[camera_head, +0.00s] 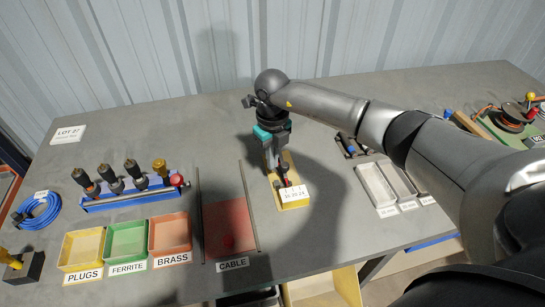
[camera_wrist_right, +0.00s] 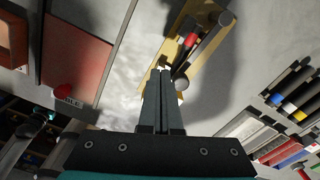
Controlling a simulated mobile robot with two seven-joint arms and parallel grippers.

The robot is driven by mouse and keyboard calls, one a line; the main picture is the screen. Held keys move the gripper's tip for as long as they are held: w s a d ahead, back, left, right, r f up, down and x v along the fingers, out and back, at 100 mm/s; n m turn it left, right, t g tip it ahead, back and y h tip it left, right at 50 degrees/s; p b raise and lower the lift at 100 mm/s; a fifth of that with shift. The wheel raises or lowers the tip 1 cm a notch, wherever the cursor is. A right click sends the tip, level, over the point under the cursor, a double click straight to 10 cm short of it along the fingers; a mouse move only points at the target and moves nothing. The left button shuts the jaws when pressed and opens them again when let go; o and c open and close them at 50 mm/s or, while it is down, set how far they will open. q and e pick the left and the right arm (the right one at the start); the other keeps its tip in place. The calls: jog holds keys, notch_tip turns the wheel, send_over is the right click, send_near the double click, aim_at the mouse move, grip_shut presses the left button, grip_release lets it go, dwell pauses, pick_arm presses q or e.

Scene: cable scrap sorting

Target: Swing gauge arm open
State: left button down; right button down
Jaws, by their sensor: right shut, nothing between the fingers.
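The gauge stands on the table below my right gripper, on a pale wooden base (camera_head: 292,163) with a white number label (camera_head: 291,194) at its near end. In the right wrist view the base (camera_wrist_right: 178,22) lies beyond the fingertips. The gauge arm (camera_wrist_right: 205,45) looks like a dark bar beside a red piece (camera_wrist_right: 191,40), lying along the base. My right gripper (camera_head: 281,178) points down over the gauge, and its fingers (camera_wrist_right: 165,72) are shut and empty, close to the arm's near end. I cannot tell whether they touch it. My left gripper is out of view.
Yellow, green and orange trays (camera_head: 169,233) and a red cable mat (camera_head: 229,228) lie to the left. A blue rack (camera_head: 130,193) holds several tools behind them. Grey trays (camera_head: 377,186) stand to the right, under my right arm. A blue cable coil (camera_head: 37,211) lies far left.

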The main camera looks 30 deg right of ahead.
aim_at(286, 165)
notch_tip(286, 165, down, 2)
jog(key=shift+f+b, duration=0.15)
jog(key=shift+b, duration=0.5)
jog(key=d, duration=0.2)
jog(key=s+d, duration=0.1)
jog(key=shift+d+r+p, duration=0.2)
jog(key=shift+r+p, duration=0.05)
jog(key=shift+p, duration=0.1)
jog(key=d, duration=0.3)
jog(key=shift+s+d, duration=0.15)
jog(key=shift+s, duration=0.1)
jog(key=shift+w+d+f+b, duration=0.15)
jog(key=shift+d+b, duration=0.35)
jog(key=shift+d, duration=0.25)
jog(key=shift+w+d+r+b, duration=0.1)
jog(key=shift+d+b, duration=0.35)
jog(key=shift+d, duration=0.3)
jog(key=shift+w+d+b, duration=0.4)
jog(key=shift+d+b, duration=0.1)
jog(key=shift+d, duration=0.1)
